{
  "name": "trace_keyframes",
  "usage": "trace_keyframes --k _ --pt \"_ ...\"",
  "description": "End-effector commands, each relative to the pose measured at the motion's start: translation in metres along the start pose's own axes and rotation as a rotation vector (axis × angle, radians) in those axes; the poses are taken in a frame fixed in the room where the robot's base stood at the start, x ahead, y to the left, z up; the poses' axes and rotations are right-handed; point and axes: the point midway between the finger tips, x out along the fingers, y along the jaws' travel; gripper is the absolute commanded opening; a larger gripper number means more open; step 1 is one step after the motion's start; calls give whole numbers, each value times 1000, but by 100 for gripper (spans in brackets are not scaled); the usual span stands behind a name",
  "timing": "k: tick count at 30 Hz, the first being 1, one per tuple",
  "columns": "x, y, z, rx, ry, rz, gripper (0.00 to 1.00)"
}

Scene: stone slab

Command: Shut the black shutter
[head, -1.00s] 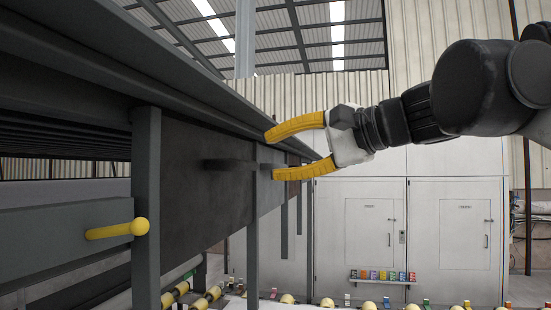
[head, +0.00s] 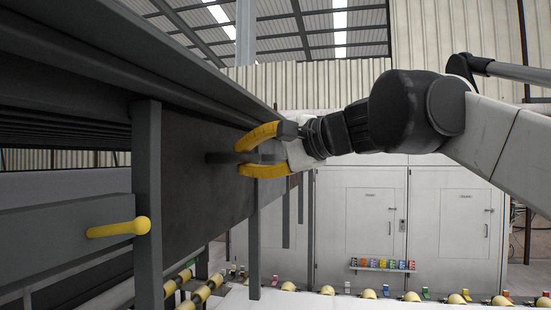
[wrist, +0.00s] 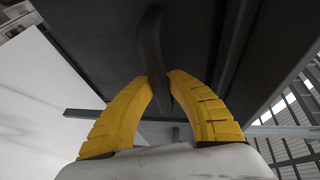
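The black shutter (head: 188,190) is a dark panel in the grey frame at the left in the head view. In the wrist view its dark face (wrist: 100,35) fills the upper middle. A dark bar handle (head: 222,157) sticks out from it. My gripper (head: 241,160) has yellow fingers, one above and one below the handle's right part. In the wrist view the fingertips (wrist: 160,78) are close against both sides of the handle (wrist: 151,45). The gripper looks shut on it. The fingers hide part of the handle in the head view.
A grey post (head: 147,205) stands left of the shutter. Rollers (head: 203,292) run below. White cabinets (head: 375,200) with a small shelf of coloured items (head: 382,265) stand behind.

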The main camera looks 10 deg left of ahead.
Motion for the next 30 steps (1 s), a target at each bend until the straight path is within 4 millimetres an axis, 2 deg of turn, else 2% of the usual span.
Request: trace_keyframes --k 6,11,17,24,30 --pt "1 4 0 0 0 0 0" --pt "4 24 2 0 0 0 0" --pt "14 76 6 -1 0 1 0" --pt "28 148 12 -1 0 1 0" --pt "38 197 16 -1 0 0 0"
